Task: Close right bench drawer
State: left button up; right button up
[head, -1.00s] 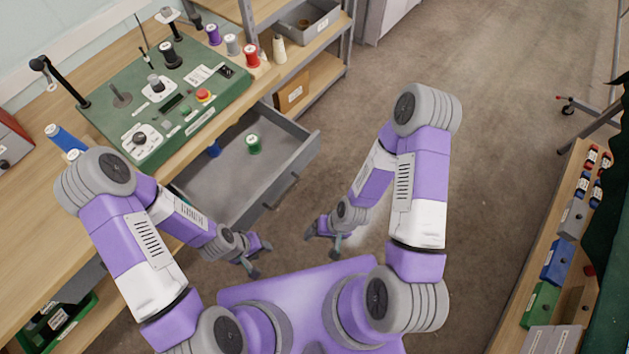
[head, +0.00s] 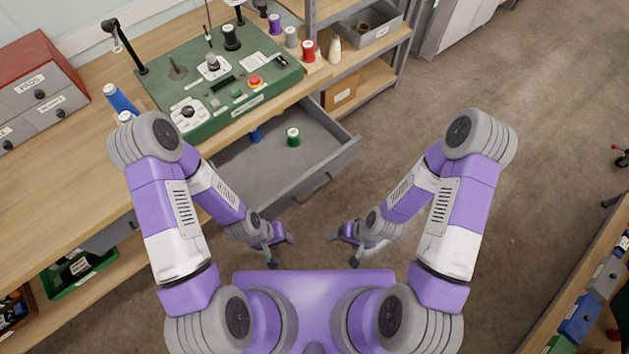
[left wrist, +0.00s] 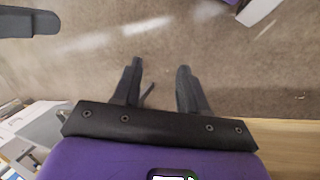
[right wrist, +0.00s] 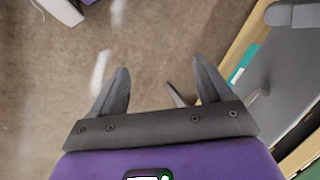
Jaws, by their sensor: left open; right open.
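The right bench drawer (head: 262,181) is grey and stands pulled out from under the wooden bench in the head view. A green spool (head: 293,137) and a blue spool (head: 255,135) stand inside it. Its front panel, with a handle (head: 318,186), faces the floor side. My left gripper (head: 281,252) is open and empty, in front of and below the drawer's near corner. My right gripper (head: 343,250) is open and empty over the floor, a little in front of the drawer front. Both grippers are apart from the drawer. The left wrist view shows open fingers (left wrist: 158,88), as does the right wrist view (right wrist: 160,88).
A green control panel (head: 215,95) with a red button stands on the bench above the drawer. Several spools stand at its right. A shelf (head: 365,50) stands beyond the drawer. A red-topped drawer cabinet (head: 40,85) is at left.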

jog(key=shift+a+f, duration=0.15)
jog(key=shift+f, duration=0.05)
jog(key=shift+c, duration=1.1)
jog(key=a+y+b, duration=0.1)
jog(key=a+f+m+y+b, duration=0.1)
jog(key=a+b, duration=0.1)
jog(key=shift+w+f+m+y, duration=0.25)
jog(key=shift+f+m+y, duration=0.05)
jog(key=shift+y, duration=0.1)
jog(key=c, duration=0.7)
jog(key=w+t+y+b, duration=0.1)
jog(key=w+m+t+b, duration=0.1)
jog(key=w, duration=0.1)
jog(key=w+m+y, duration=0.1)
jog(key=shift+w+a+r+t+y+b, duration=0.15)
jog(key=shift+a+r+t+y+b, duration=0.15)
jog(key=shift+a+t+b, duration=0.1)
grip_shut()
jog(key=m+t+b, duration=0.4)
jog(key=t+b, duration=0.1)
jog(key=t, duration=0.3)
send_near(340, 163)
jog(key=b+x, duration=0.2)
jog(key=x, duration=0.3)
jog(key=shift+w+a+f, duration=0.15)
jog(key=shift+a+f, duration=0.05)
jog(key=shift+a, duration=0.05)
jog(key=shift+w+a, duration=0.3)
jog(key=shift+w, duration=0.05)
